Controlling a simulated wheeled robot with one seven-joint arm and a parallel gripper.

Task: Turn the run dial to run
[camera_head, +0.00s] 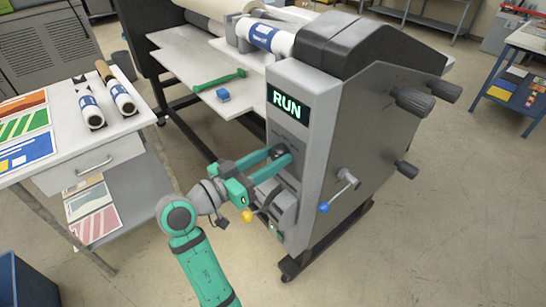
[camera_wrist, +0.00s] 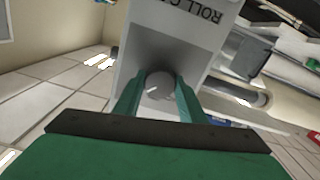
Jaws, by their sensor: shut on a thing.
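The laminator (camera_head: 345,130) stands at the centre right in the head view. In the wrist view my gripper (camera_wrist: 159,98) has one green finger on each side of the round grey dial (camera_wrist: 160,84), which carries a pale pointer mark. The fingers cover part of the dial in the head view. Any position labels around it are too small or hidden to read.
A crank with a blue knob (camera_head: 323,208) sticks out on the laminator's right side, and a yellow knob (camera_head: 247,215) is below my gripper. A side table (camera_head: 110,140) with rolls and prints stands at left. The floor at lower right is clear.

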